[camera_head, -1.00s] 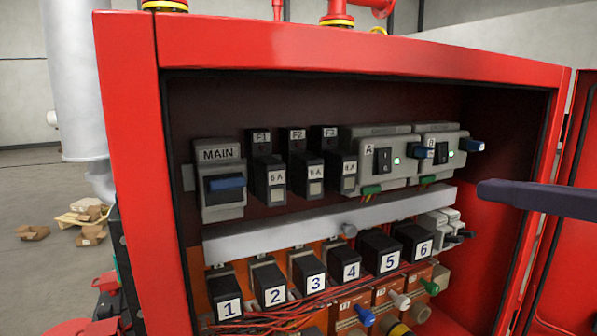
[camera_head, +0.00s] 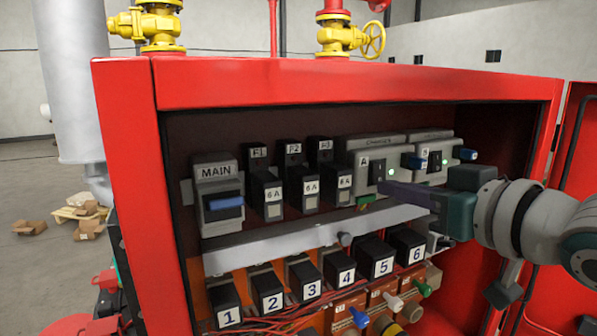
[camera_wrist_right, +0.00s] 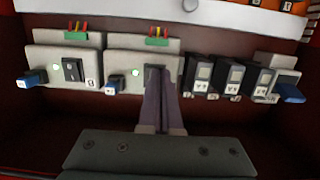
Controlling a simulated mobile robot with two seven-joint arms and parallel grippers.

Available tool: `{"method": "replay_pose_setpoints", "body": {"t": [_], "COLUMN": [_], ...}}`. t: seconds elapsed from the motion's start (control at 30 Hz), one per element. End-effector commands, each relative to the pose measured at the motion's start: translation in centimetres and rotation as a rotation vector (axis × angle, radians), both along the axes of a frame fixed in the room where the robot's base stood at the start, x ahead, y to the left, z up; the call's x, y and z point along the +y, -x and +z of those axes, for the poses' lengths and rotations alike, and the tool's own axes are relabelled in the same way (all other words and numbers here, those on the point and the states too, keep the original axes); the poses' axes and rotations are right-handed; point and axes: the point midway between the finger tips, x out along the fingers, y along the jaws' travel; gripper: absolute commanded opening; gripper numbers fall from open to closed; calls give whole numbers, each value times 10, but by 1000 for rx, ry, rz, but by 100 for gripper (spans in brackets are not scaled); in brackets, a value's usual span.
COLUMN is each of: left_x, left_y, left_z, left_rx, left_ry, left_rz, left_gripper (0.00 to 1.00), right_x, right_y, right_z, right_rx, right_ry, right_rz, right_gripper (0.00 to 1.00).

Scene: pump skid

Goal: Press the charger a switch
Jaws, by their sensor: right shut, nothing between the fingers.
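The charger A unit (camera_head: 352,188) is a grey module in the upper row of the red cabinet, with a black rocker switch (camera_head: 376,170) and a lit green lamp (camera_head: 391,171). My right gripper (camera_head: 386,190) is shut and empty, its long dark fingers pointing left at the lower part of this switch. In the right wrist view the fingertips (camera_wrist_right: 157,70) overlap the charger A unit (camera_wrist_right: 120,44) and hide most of its switch. Whether they touch it I cannot tell. My left gripper is not in view.
Charger B (camera_head: 435,158) stands just right of A, with its own switch and blue plug. Fuse blocks (camera_head: 312,185) and the MAIN breaker (camera_head: 218,205) are to the left. A grey duct (camera_head: 310,237) runs below, above numbered black relays (camera_head: 340,268). The red cabinet frame (camera_head: 330,80) surrounds them.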

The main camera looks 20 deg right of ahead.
Motion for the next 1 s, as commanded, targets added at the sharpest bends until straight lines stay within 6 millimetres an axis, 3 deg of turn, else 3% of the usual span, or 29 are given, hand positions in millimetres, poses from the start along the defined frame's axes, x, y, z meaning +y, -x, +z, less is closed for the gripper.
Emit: {"method": "replay_pose_setpoints", "body": {"t": [0.2, 0.53, 0.7, 0.77, 1.0], "left_x": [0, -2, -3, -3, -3], "left_y": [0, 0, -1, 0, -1], "left_z": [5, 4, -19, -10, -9], "left_rx": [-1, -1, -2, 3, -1], "left_ry": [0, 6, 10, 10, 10], "left_rz": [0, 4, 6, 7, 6], "left_gripper": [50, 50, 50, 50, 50], "right_x": [1, 1, 1, 1, 1], "right_y": [-11, -11, -16, -16, -16], "right_z": [-2, -3, -13, -4, -5], "right_rx": [0, -1, -56, -51, -49], "right_ry": [0, 0, -7, -5, -5], "right_rz": [1, 0, 0, 0, 1], "right_gripper": [0, 0, 0, 0, 0]}}
